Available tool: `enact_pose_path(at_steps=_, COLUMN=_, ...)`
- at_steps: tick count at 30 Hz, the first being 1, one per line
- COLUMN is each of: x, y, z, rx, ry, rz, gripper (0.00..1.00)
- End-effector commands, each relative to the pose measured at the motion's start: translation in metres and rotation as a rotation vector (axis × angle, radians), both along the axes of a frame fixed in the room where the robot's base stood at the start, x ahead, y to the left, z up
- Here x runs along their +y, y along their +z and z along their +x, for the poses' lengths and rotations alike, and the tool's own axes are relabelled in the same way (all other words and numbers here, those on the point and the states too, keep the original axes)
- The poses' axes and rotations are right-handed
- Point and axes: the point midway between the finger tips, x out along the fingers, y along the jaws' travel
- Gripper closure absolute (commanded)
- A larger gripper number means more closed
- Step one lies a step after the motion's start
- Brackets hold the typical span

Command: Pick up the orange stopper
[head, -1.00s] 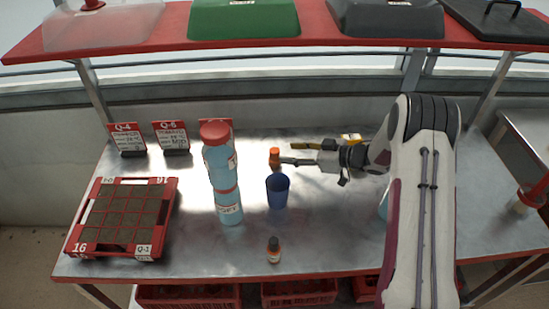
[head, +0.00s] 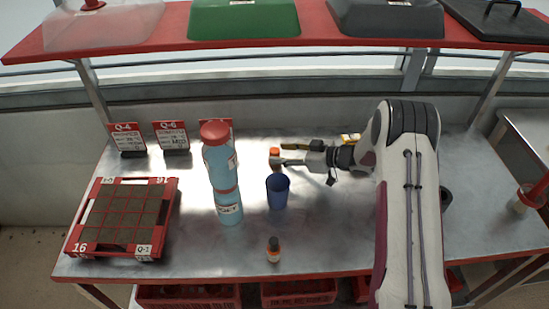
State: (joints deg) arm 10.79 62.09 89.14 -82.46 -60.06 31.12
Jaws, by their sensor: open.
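The orange stopper (head: 274,152) stands behind the blue cup (head: 277,192), near the middle of the table. Only its upper part shows; a grey finger covers the lower part. My gripper (head: 279,155) reaches in from the right, pointing left, with its jaws open. Its grey near finger lies in front of the stopper, and a dark and yellow piece, seemingly the far finger, lies behind and to the right. The stopper seems to be at the fingertips; I cannot tell whether they touch it.
A tall light-blue bottle with a red cap (head: 222,172) stands left of the cup. A small orange-labelled bottle (head: 273,251) stands in front. A red seed tray (head: 169,215) is at left, with sign cards (head: 171,137) behind. A red shelf (head: 300,36) spans above.

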Motion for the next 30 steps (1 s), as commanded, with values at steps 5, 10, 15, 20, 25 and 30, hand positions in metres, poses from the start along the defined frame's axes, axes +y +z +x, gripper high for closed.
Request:
enact_pose_path(at_steps=5, x=0.016, y=-0.012, z=0.009, rx=0.0, ry=0.002, rz=0.0, gripper=0.57)
enact_pose_path(at_steps=10, x=0.026, y=-0.017, z=0.016, rx=0.0, ry=0.0, rz=-0.001, gripper=0.57)
enact_pose_path(at_steps=15, x=0.028, y=-0.017, z=0.017, rx=-0.001, ry=-0.001, rz=-0.002, gripper=0.57)
enact_pose_path(at_steps=20, x=0.028, y=-0.017, z=0.017, rx=-0.001, ry=-0.001, rz=-0.002, gripper=0.57)
enact_pose_path(at_steps=25, x=0.028, y=-0.017, z=0.017, rx=-0.001, ry=-0.001, rz=-0.002, gripper=0.57)
enact_pose_path(at_steps=30, x=0.028, y=-0.017, z=0.017, rx=-0.001, ry=-0.001, rz=-0.002, gripper=0.83)
